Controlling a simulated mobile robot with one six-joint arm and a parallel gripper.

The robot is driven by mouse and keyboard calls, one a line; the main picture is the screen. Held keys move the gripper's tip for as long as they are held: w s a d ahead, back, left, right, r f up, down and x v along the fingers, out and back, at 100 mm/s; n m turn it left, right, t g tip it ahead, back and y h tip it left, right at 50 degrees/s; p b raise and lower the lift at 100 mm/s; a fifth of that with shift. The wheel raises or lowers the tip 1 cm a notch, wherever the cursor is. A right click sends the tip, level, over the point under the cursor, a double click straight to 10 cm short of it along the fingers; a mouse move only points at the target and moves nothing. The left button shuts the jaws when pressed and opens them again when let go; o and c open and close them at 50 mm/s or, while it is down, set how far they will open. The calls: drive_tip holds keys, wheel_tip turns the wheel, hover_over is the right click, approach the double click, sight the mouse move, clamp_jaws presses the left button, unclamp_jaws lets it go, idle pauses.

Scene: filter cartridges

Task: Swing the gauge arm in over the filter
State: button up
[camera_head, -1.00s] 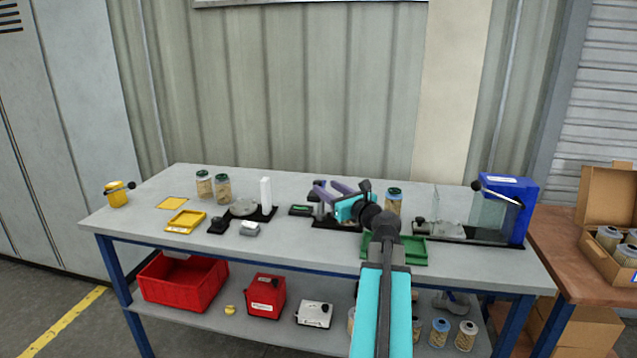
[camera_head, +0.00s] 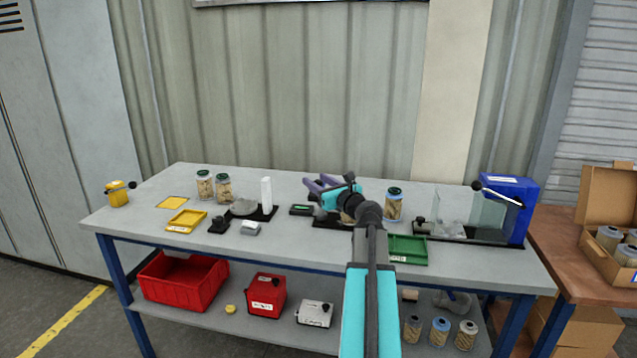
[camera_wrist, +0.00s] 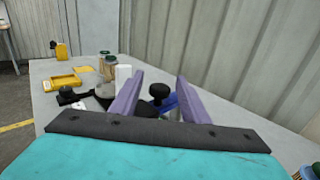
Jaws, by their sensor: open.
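My gripper (camera_head: 322,184) is above the back middle of the bench, with its purple fingers spread. In the wrist view the open fingers (camera_wrist: 160,76) have a black knob (camera_wrist: 158,91) showing between them, with a blue part (camera_wrist: 169,103) beside it. I cannot tell whether the fingers touch the knob. In the head view a black base plate (camera_head: 325,222) lies under my gripper, and a filter on it is mostly hidden behind my wrist. The gauge arm itself is largely hidden there. Another filter with a green cap (camera_head: 393,205) stands just right of my gripper.
A green tray (camera_head: 408,250) lies in front at right, near a clear-walled blue press (camera_head: 508,205). To the left are a small display (camera_head: 301,210), a white post stand (camera_head: 266,194), a yellow tray (camera_head: 186,221) and two capped filters (camera_head: 205,185). The bench's left front is fairly clear.

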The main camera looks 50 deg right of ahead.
clamp_jaws()
drive_tip(key=shift+w+a+y, duration=0.1)
drive_tip(key=shift+a+y, duration=0.1)
drive_tip(key=shift+y, duration=0.1)
